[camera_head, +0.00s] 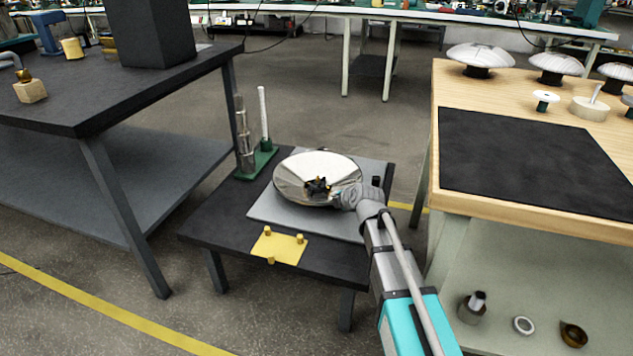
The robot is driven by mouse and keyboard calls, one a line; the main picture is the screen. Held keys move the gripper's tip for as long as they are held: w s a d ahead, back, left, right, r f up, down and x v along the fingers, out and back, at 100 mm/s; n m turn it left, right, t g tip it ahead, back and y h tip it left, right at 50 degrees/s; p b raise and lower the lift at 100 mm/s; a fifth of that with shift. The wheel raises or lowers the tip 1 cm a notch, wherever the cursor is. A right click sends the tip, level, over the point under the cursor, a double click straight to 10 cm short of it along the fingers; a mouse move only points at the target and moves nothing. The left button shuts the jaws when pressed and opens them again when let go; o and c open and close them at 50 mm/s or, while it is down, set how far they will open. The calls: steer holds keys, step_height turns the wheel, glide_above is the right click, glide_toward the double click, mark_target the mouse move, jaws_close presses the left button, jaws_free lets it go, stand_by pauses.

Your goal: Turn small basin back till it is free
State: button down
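A shiny, shallow silver basin (300,172), which I take to be the small basin, sits over a grey mat (275,214) on a low black table (215,228). My arm reaches in from the lower right, and its wrist is at the basin's right rim. My gripper (317,186) appears as a dark shape over the middle of the basin, with small brass-coloured bits at it. Whether its fingers are closed on the basin's centre cannot be made out. What supports the basin underneath is hidden.
A green base with grey and white posts (263,118) stands behind the basin. A yellow plate with pegs (279,247) lies in front. A wooden bench (530,205) with silver domed pieces (480,55) stands right. A dark bench (100,95) stands left.

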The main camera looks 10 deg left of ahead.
steer(key=shift+d, duration=0.1)
steer(key=shift+c, duration=2.2)
jaws_free()
steer(key=shift+a+f, duration=0.1)
steer(key=shift+a, duration=0.1)
steer(key=shift+s+a, duration=0.1)
